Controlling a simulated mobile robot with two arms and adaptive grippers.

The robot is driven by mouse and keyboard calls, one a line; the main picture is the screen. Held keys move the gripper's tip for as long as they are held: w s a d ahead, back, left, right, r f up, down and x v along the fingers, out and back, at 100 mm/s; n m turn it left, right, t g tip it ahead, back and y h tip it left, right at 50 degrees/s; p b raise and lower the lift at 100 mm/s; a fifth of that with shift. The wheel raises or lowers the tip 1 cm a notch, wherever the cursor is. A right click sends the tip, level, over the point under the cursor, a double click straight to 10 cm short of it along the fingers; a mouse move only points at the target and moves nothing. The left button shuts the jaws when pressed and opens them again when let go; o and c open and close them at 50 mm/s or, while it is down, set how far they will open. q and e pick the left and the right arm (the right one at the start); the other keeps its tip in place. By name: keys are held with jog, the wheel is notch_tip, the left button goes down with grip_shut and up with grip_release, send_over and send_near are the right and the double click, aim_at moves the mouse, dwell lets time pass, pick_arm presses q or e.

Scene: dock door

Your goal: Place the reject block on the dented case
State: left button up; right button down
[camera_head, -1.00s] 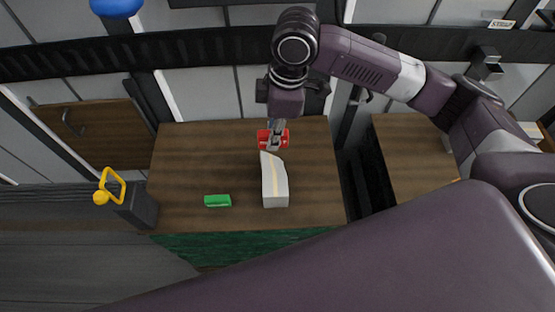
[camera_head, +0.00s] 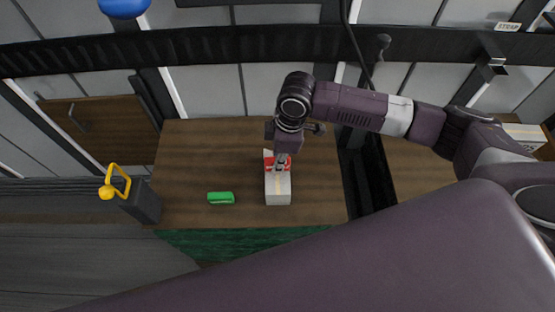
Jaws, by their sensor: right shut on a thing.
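The dented case (camera_head: 278,191) is a pale box with a tan tape strip, on the wooden table in the head view. Its far part is hidden behind my right gripper (camera_head: 282,166). My right gripper is shut on the red reject block (camera_head: 269,160), at the case's far end. The block is partly hidden by the fingers, and I cannot tell whether it touches the case. My left gripper is not in view.
A green block (camera_head: 221,198) lies left of the case on the table (camera_head: 200,155). A dark post with a yellow handle (camera_head: 120,181) stands at the table's left edge. A dark gap (camera_head: 365,185) borders the table's right side. The table's left part is mostly clear.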

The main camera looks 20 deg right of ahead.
jog(key=shift+f, duration=0.15)
jog(key=c, duration=1.8)
grip_release()
jog(key=shift+c, duration=0.2)
notch_tip(320, 180, up, 12)
jog(key=d+b, duration=0.1)
jog(key=shift+s+d, duration=0.25)
jog(key=shift+d, duration=0.1)
